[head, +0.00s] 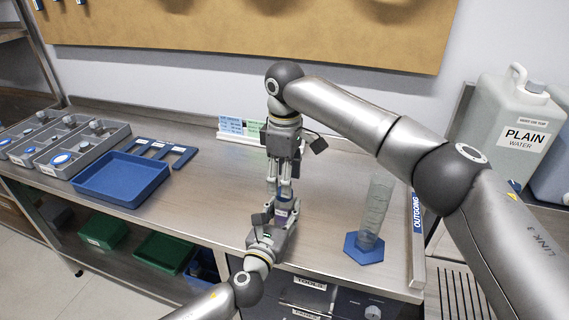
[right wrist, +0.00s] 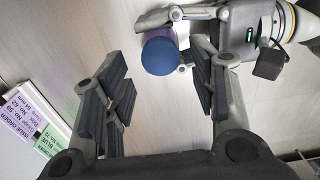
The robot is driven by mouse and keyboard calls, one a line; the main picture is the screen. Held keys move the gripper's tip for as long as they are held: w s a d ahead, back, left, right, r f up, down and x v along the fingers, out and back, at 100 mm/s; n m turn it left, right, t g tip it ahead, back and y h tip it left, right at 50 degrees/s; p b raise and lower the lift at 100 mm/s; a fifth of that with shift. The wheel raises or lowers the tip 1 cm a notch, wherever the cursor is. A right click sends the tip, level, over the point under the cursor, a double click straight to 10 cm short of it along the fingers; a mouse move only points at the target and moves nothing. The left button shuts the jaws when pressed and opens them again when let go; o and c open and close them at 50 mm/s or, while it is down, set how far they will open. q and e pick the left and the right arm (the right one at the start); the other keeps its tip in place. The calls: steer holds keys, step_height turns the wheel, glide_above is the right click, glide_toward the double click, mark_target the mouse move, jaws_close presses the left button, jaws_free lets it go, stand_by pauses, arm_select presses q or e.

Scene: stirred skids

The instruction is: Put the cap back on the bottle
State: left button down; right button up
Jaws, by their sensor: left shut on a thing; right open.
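My left gripper (head: 275,222) is shut on a small bottle with a purple label (head: 282,214) above the bench. In the right wrist view, the bottle's purple side (right wrist: 181,35) shows between the left gripper's fingers (right wrist: 180,30). A round blue cap (right wrist: 161,56) covers the bottle's top end there; whether it is fully seated, I cannot tell. My right gripper (head: 281,190) points down just above the bottle. In its wrist view the right gripper (right wrist: 158,85) is open, its fingers apart and empty, with the cap just beyond the fingertips.
A clear cylinder on a blue hexagonal base (head: 364,249) stands right of the grippers. A blue tray (head: 122,178) and grey divided bins (head: 62,150) are at left. A label rack (head: 241,134) stands behind. The bench between tray and grippers is clear.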

steer(key=shift+f, duration=1.65)
steer(key=c, duration=1.1)
steer(key=o, duration=1.2)
steer(key=shift+o, duration=0.2)
step_height(320, 180, up, 12)
